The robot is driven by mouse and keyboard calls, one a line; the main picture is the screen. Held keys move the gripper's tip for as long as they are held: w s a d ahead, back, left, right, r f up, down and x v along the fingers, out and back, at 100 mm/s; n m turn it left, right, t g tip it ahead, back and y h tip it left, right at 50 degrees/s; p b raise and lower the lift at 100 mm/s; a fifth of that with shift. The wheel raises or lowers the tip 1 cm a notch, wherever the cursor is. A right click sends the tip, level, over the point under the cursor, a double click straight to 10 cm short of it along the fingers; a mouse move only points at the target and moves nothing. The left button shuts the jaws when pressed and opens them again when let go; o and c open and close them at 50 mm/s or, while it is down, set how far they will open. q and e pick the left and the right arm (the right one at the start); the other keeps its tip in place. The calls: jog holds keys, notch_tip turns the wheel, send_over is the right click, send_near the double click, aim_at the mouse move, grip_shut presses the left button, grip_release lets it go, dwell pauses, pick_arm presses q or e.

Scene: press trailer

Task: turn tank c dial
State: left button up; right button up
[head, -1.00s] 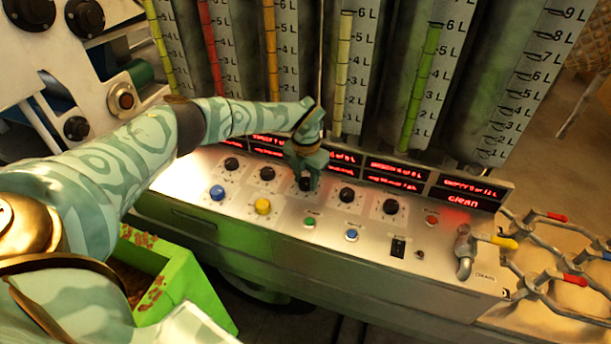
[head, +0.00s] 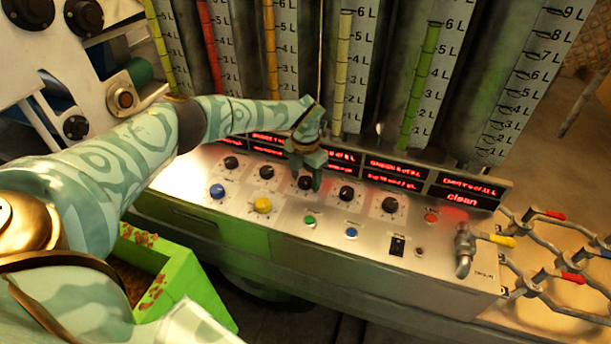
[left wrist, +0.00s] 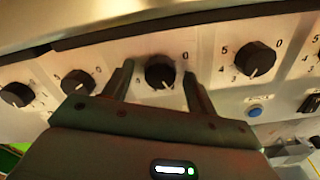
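Five black dials stand in a row on the metal control panel. The middle dial (left wrist: 160,72) appears to be the tank c dial by its place in the row; I read no letter beside it. My left gripper (left wrist: 157,70) points at it with one finger on each side. The fingers are open, and narrow gaps show between them and the knob. In the head view, my left gripper (head: 308,176) covers most of this dial (head: 305,184). My right gripper is out of view.
Neighbouring dials (head: 267,172) and (head: 346,193) flank the middle one closely. Blue (head: 217,191) and yellow (head: 263,205) knobs sit in front. Red displays (head: 395,172) and upright tanks with scales rise behind. A tap (head: 464,250) is at the right, a green bin (head: 170,285) below left.

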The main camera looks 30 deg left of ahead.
aim_at(305, 180)
pick_arm(q)
notch_tip(305, 180, up, 16)
jog(key=p, duration=0.3)
jog(key=shift+s, duration=0.1)
dwell(0.7)
